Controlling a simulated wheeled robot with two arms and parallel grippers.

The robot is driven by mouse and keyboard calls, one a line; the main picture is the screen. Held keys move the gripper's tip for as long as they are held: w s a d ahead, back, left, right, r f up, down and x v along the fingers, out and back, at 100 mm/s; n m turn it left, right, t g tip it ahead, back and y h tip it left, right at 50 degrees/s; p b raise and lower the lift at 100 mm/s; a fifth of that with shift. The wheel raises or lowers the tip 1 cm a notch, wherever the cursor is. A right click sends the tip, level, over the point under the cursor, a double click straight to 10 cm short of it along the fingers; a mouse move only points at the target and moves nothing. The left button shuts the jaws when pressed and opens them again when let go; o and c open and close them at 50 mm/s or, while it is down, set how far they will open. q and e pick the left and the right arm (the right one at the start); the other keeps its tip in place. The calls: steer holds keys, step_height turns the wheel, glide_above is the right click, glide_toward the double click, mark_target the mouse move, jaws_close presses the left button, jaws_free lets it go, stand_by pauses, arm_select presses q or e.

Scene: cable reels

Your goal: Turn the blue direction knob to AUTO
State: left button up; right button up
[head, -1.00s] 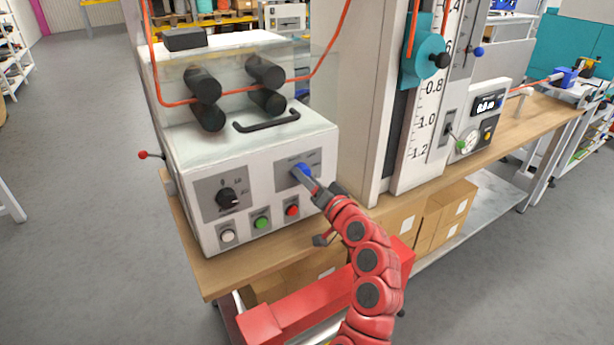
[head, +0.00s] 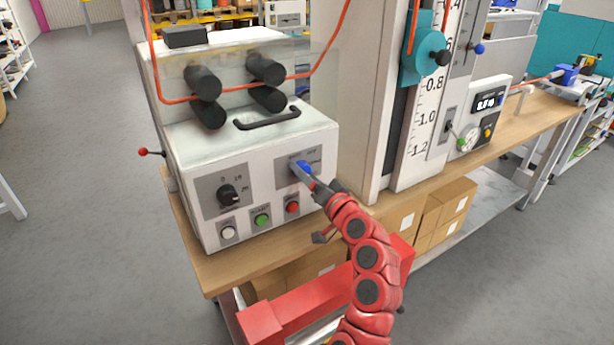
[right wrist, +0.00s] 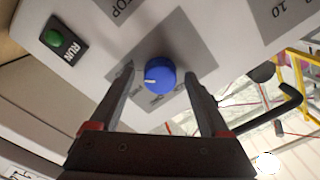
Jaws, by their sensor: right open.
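The blue direction knob (head: 304,165) is on a grey plate (head: 284,182) at the right of the white machine's front. In the right wrist view the knob (right wrist: 160,74) shows a white pointer mark toward the lower left of the picture. My right gripper (head: 303,172) is at the knob. In the right wrist view its two fingers (right wrist: 159,72) are open, one on each side of the knob, with gaps visible. The labels around the knob are partly hidden by the fingers and too small to read surely. My left gripper is not in view.
A black dial (head: 229,195) sits left of the knob. White, green (head: 262,220) and red (head: 292,206) buttons lie below. A black handle (head: 267,118) and rollers with an orange cable are above. A tall white panel (head: 345,110) stands to the right.

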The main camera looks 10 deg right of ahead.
steer(key=shift+s, duration=0.15)
steer(key=p+v, duration=0.5)
steer(key=v, duration=1.2)
steer(key=shift+d, duration=0.2)
